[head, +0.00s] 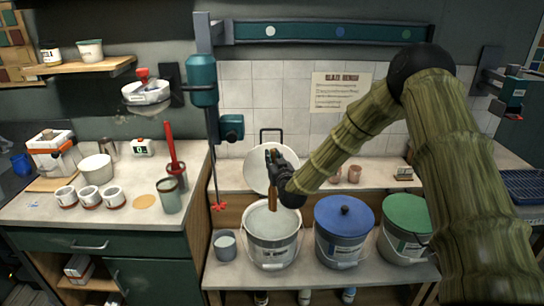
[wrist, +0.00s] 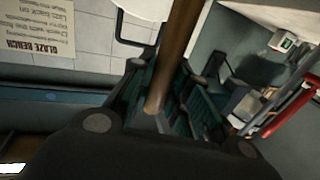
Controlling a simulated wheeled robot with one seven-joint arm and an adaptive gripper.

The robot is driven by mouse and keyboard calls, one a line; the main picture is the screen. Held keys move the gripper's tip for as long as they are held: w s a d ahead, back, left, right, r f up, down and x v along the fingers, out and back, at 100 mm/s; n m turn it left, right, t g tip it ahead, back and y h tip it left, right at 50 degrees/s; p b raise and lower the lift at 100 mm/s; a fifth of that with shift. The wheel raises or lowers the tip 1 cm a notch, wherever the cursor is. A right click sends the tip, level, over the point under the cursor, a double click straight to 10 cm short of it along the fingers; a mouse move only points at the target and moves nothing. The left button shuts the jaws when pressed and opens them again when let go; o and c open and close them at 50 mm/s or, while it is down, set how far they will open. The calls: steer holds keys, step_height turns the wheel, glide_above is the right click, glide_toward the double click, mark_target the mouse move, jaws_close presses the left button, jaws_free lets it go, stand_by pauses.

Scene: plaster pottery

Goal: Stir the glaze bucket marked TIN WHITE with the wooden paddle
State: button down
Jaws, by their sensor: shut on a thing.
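My gripper (head: 274,160) is shut on the brown wooden paddle (head: 273,196) above the open bucket. In the wrist view the paddle's shaft (wrist: 175,55) runs between the dark fingers of my gripper (wrist: 165,95). The open bucket (head: 273,247) stands on the low bench with pale glaze inside. The paddle's lower end appears above the bucket's opening; I cannot tell exactly how far it is from the glaze. The bucket's label is too small to read, so I cannot confirm TIN WHITE.
A blue-lidded bucket (head: 343,240) and a green-lidded bucket (head: 403,235) stand to the right. A small grey pot (head: 225,246) is at the left. A round white lid (head: 257,178) leans behind the open bucket. A mixer column (head: 203,85) rises close at the left.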

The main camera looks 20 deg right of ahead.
steer(key=f, duration=0.1)
steer(key=f+b, duration=0.1)
steer(key=f, duration=0.1)
steer(key=shift+w+f+b, duration=0.15)
steer(key=shift+w+b, duration=0.1)
steer(key=shift+b, duration=0.05)
steer(key=shift+s+f+b, duration=0.15)
steer(key=shift+f+b, duration=0.35)
steer(key=shift+f, duration=0.05)
steer(key=shift+f+b, duration=3.05)
steer(key=shift+f, duration=1.6)
steer(key=shift+a, duration=0.1)
